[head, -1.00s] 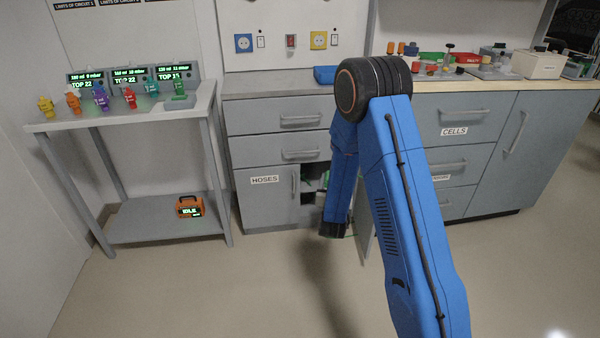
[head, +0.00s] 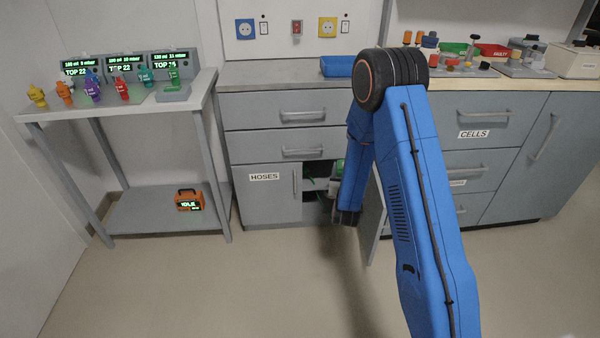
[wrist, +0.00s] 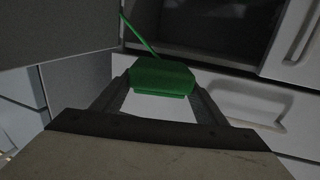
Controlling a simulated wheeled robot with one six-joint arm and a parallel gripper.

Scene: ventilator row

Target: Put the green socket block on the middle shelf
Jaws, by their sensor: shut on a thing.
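In the wrist view, my gripper (wrist: 162,82) is shut on the green socket block (wrist: 160,76), with one finger on each side. A thin green strand runs up and left from the block. A dark cabinet opening (wrist: 215,25) lies beyond the block, with a pale edge below it. In the head view, the open cabinet with its shelf (head: 316,184) is beside the HOSES door, partly hidden by my arm. A small green patch shows at the opening by my arm; I cannot tell if it is the block. My gripper is mostly hidden there.
An open cabinet door (head: 371,222) stands out to the right of the opening, close to my arm. A table (head: 205,88) with coloured pieces stands left, an orange device (head: 188,200) on its lower shelf. The floor in front is clear.

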